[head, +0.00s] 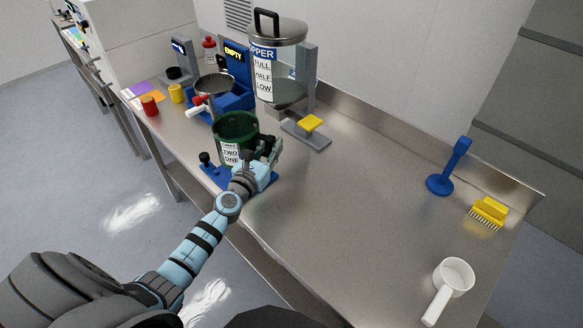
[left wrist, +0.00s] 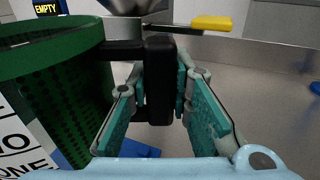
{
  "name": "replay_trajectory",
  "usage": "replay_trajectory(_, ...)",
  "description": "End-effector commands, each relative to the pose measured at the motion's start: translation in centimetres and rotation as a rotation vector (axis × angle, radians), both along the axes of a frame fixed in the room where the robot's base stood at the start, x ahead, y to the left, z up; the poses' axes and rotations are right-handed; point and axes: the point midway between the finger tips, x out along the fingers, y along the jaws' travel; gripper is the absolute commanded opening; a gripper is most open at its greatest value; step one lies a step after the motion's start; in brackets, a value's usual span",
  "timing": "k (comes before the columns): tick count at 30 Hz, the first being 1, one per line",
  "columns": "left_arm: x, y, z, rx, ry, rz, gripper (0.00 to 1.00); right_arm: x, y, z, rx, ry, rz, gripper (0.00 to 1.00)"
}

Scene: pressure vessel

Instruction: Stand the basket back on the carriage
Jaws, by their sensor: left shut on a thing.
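The green mesh basket (head: 236,126), with a white label reading TWO and ONE, is upright near the front edge of the counter. It also fills the left of the left wrist view (left wrist: 60,75). My left gripper (head: 262,155) is at the basket's right side, shut on its black handle (left wrist: 159,85). A blue piece with a black knob, perhaps the carriage (head: 211,175), shows low beside the basket and partly behind my gripper. I cannot tell whether the basket touches it. My right gripper is not in view.
Behind stands a clear hopper (head: 264,75) on a grey stand with a yellow paddle (head: 311,122). A metal bowl (head: 214,83) and red and yellow cups are at left. The counter's middle is clear.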

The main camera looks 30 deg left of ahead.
Motion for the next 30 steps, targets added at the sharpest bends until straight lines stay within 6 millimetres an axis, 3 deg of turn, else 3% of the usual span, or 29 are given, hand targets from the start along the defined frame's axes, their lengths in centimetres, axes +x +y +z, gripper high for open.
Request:
replay_trajectory(1,-0.2,0.3,-1.9,0.002,0.002,0.006,0.0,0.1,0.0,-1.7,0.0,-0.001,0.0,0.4)
replay_trajectory(11,-0.4,0.6,-5.0,-0.001,0.001,0.011,0.0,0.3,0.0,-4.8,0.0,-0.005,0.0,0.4)
replay_trajectory(16,-0.4,0.6,-8.4,-0.001,0.001,0.011,0.0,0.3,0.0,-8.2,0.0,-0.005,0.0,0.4)
replay_trajectory(27,-0.4,0.6,-8.5,-0.002,0.002,0.011,0.0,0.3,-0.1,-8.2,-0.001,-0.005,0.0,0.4)
replay_trajectory(28,-0.5,0.6,-8.5,-0.003,0.003,0.011,0.2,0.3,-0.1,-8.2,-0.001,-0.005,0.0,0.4)
replay_trajectory(30,-0.5,0.6,-8.4,-0.003,0.003,0.011,0.32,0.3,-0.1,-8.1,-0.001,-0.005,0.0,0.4)
